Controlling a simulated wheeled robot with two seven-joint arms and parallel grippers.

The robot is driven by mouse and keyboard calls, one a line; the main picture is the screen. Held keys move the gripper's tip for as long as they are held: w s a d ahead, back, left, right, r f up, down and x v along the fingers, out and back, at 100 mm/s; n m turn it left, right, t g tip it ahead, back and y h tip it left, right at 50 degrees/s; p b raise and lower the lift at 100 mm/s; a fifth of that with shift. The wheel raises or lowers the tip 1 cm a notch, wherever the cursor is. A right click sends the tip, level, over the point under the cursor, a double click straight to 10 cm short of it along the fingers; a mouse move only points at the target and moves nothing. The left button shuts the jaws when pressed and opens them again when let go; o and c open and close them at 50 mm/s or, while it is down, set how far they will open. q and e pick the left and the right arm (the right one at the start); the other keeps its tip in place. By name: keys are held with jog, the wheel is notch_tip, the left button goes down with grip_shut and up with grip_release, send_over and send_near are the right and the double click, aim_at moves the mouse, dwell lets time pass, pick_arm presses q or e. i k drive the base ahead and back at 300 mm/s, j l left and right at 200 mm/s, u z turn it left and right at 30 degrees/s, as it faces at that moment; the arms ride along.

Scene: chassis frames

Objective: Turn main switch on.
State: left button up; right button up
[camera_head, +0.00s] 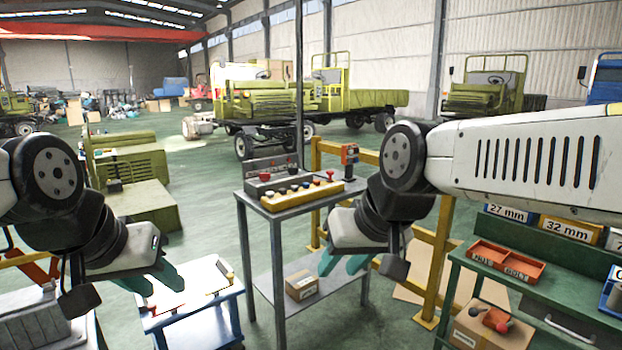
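A control console (300,190) stands on a small grey table in the middle. It has a grey sloped box with small knobs and a yellow front strip with several coloured buttons and a red mushroom button (330,175). A small grey box with an orange-red part (349,154) is by the yellow railing just right of the console. I cannot tell which control is the main switch, nor its position. My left gripper (160,281) is open and empty, left of the table. My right gripper (345,264) is open and empty, in front of the table's right side, below the console.
A cardboard box (301,285) sits on the table's lower shelf. A yellow railing (437,262) stands behind and right. A green workbench (481,276) with an orange tray (507,262) is at right. A blue-and-white cart (194,299) is at lower left. Green trucks stand behind.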

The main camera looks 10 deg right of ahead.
aim_at(263, 177)
jog(key=z, duration=0.15)
jog(key=i+u, duration=0.2)
jog(key=i, duration=0.25)
jog(key=i+u, duration=0.15)
jog(key=i, duration=0.35)
jog(key=i+u, duration=0.2)
jog(key=i, duration=0.25)
jog(key=i+l+u, duration=0.2)
jog(key=i, duration=0.3)
jog(key=i+l+u, duration=0.15)
jog(key=i, duration=0.3)
jog(key=l, duration=0.1)
